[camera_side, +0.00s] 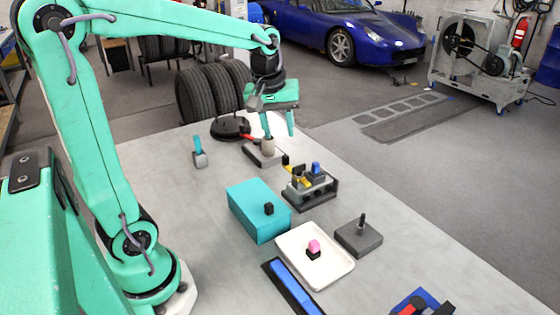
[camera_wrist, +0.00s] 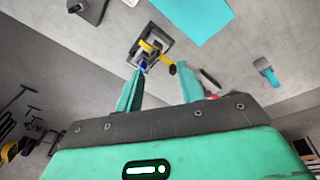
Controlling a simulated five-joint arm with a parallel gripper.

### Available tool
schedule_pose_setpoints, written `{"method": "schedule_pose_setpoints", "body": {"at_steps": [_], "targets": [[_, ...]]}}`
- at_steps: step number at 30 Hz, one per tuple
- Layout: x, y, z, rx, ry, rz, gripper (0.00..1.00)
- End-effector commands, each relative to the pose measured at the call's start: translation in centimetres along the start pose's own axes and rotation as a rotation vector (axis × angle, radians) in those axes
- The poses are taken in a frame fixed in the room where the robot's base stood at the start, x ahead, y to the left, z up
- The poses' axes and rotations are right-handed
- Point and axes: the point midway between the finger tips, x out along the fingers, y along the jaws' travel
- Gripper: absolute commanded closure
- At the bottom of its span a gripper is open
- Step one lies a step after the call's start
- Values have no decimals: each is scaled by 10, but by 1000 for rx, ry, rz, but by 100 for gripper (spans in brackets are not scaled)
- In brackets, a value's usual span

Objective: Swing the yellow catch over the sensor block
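The dark fixture (camera_side: 318,194) sits on the table right of the teal box. It carries the yellow catch (camera_side: 303,183) and a small blue-topped block (camera_side: 316,168), perhaps the sensor block. In the wrist view the yellow catch (camera_wrist: 150,47) is a bar across the fixture, with a black knob (camera_wrist: 172,69) near its end and the blue part (camera_wrist: 143,66) beside it. I cannot tell whether the catch lies over the sensor block. My gripper (camera_side: 280,135) is open, its fingers apart and pointing down, above and behind the fixture. Its fingers (camera_wrist: 159,72) show nothing held.
The teal box (camera_side: 253,216), a white tray (camera_side: 335,278) with a pink-topped block, and a grey block with a peg (camera_side: 359,237) stand nearer. A black disc (camera_side: 230,127) lies at the back.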

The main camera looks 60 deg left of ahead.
Motion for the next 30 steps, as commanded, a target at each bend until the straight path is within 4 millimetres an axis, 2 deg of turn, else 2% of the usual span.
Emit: {"method": "schedule_pose_setpoints", "body": {"at_steps": [6,15,21,30], "targets": [[28,5,-40,-227,-47,-60,62],[72,2,-88,-524,-94,-143,62],[92,-2,-105,-639,-107,-176,62],[96,-3,-108,-667,-110,-183,62]]}}
